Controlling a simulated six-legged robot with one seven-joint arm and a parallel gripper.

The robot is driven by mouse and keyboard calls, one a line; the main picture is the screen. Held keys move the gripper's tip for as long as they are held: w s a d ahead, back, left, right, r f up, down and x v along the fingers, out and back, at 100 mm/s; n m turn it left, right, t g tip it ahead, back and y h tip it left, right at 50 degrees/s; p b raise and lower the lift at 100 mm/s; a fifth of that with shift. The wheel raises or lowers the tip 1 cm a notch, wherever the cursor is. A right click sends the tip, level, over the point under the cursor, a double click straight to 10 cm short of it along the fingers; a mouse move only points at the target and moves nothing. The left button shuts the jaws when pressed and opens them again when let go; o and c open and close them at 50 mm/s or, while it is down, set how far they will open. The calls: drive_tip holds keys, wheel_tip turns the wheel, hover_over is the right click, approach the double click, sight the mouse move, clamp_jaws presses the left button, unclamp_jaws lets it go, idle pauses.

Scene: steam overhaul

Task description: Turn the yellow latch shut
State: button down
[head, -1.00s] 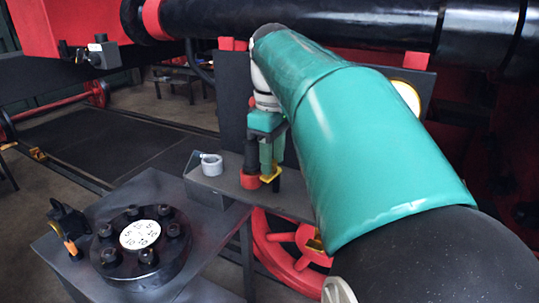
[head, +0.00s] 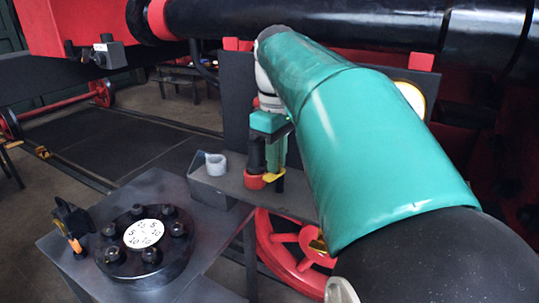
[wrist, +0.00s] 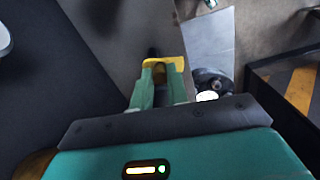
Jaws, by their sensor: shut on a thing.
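The yellow latch (head: 271,178) shows low at the tip of my gripper in the head view, next to a red collar under a black upright part (head: 252,181). In the wrist view the yellow latch (wrist: 166,62) spans the tips of the two green fingers. My gripper (wrist: 162,74) points down and is shut on the latch. How far the latch is turned cannot be told.
A table at the front left bears a black bolted flange (head: 146,257) with a white dial and a small black clamp (head: 72,222). A red wheel (head: 285,240) is below. A black pipe (head: 330,22) runs above.

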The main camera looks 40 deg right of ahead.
drive_tip(key=m, duration=0.4)
drive_tip(key=shift+w, duration=0.25)
drive_tip(key=m, duration=0.3)
drive_tip(key=shift+w+d+r+m, duration=0.1)
drive_tip(key=shift+w+d+m, duration=0.05)
drive_tip(key=shift+m, duration=0.25)
drive_tip(key=m, duration=0.3)
drive_tip(key=shift+w+d+m, duration=0.1)
drive_tip(key=shift+w+m, duration=0.05)
drive_tip(key=shift+m, duration=0.15)
drive_tip(key=shift+w+d+m, duration=0.1)
drive_tip(key=shift+d+m, duration=0.05)
drive_tip(key=shift+m, duration=1.55)
drive_tip(key=c, duration=1.4)
unclamp_jaws()
drive_tip(key=shift+o, duration=0.2)
